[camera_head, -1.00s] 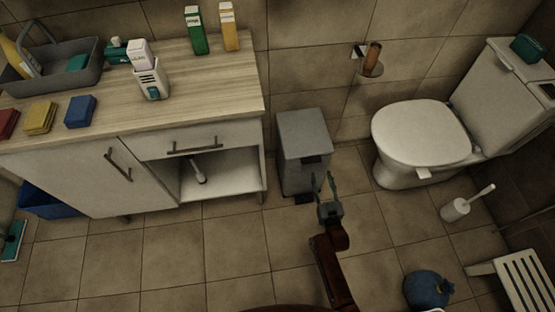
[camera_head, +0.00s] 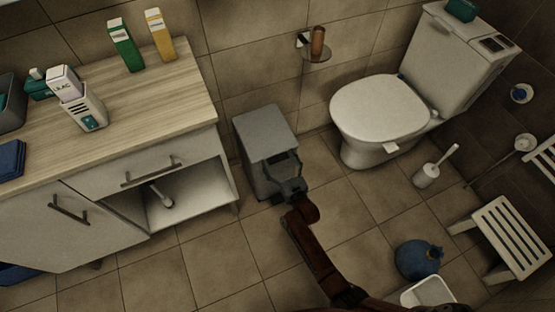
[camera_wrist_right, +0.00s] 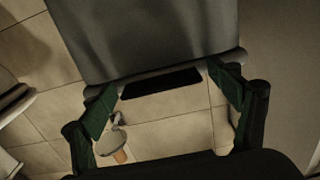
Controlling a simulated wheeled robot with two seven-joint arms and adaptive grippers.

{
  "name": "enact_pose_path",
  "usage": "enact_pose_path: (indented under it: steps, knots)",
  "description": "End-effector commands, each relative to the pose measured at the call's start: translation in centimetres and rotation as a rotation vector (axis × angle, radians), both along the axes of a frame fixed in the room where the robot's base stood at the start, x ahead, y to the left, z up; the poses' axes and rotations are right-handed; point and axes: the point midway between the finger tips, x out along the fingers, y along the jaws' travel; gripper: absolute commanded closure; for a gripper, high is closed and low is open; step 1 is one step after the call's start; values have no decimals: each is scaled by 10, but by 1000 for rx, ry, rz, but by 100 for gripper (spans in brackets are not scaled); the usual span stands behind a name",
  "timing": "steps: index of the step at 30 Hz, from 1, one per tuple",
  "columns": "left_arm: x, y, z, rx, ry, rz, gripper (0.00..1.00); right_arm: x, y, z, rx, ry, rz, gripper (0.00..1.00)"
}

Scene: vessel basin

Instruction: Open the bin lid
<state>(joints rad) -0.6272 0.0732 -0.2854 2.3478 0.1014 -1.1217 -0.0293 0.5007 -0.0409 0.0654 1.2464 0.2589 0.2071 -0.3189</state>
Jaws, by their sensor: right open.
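The grey bin (camera_head: 262,150) stands on the floor between the cabinet and the toilet. Its flat lid (camera_head: 265,128) looks shut, with a dark strip at its front edge. My right gripper (camera_head: 286,172) is at the front of the bin, just below that edge, and partly covers the bin's front. In the right wrist view the gripper (camera_wrist_right: 160,84) is open, its two green fingers spread on either side of the black strip (camera_wrist_right: 161,83). Nothing is between the fingers; I cannot tell whether they touch the bin. My left gripper is out of view.
A cabinet (camera_head: 130,170) with an open lower compartment stands left of the bin. The toilet (camera_head: 380,110), a brush (camera_head: 432,170), a blue bag (camera_head: 418,260) and a white stool (camera_head: 505,240) are to the right. The floor in front of the bin is bare.

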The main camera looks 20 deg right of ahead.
Motion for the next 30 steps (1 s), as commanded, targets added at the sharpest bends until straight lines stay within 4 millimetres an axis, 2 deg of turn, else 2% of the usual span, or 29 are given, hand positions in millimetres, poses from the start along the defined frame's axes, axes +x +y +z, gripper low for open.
enact_pose_path:
  steps: [3, 30]
  knots:
    - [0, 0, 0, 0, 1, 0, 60, 0, 0, 0, 0, 0, 0, 17]
    - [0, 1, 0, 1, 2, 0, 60, 1, 0, 1, 0, -2, 1, 79]
